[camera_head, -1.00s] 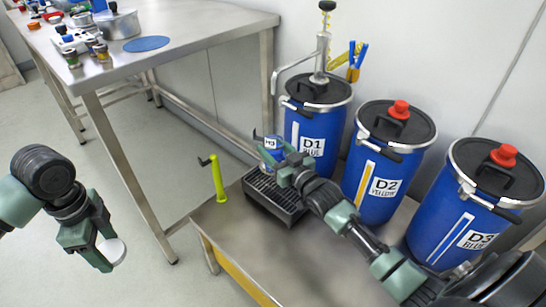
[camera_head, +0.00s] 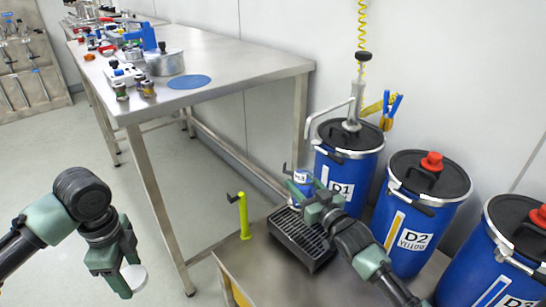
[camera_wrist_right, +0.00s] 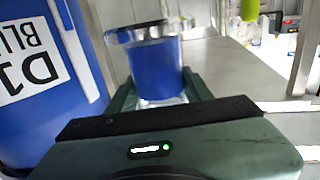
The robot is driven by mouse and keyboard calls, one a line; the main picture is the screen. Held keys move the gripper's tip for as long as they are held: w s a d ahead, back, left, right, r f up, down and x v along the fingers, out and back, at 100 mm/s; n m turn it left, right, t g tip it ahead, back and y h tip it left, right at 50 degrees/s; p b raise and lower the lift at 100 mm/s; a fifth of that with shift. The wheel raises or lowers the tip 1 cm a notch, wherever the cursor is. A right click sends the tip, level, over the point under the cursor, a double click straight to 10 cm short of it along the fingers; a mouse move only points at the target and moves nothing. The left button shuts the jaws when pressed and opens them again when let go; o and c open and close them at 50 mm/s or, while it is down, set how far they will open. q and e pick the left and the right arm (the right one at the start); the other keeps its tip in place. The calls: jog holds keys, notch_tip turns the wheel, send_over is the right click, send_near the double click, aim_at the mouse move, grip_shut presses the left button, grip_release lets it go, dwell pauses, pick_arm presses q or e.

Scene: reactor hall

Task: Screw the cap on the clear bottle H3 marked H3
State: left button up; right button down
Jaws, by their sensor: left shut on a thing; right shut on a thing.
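The clear bottle H3 (camera_head: 300,183) holds blue liquid and bears an H3 label. My right gripper (camera_head: 306,197) is shut on it, at the back of the black drip tray (camera_head: 283,240). In the right wrist view the bottle (camera_wrist_right: 156,68) sits between the fingers, its blue body filling most of it. I cannot tell whether its base touches the tray. A white round cap (camera_head: 136,280) is in my left gripper (camera_head: 124,274), which is shut on it, in the air at the lower left, well away from the bottle.
Blue drums D1 (camera_head: 345,175), D2 (camera_head: 405,235) and D3 (camera_head: 480,280) stand behind and right of the tray; D1 carries a pump. A yellow-green post (camera_head: 244,216) stands left of the tray. A steel table (camera_head: 240,70) with a blue disc (camera_head: 189,82) lies beyond.

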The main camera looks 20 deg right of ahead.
jog(key=shift+r, duration=0.1)
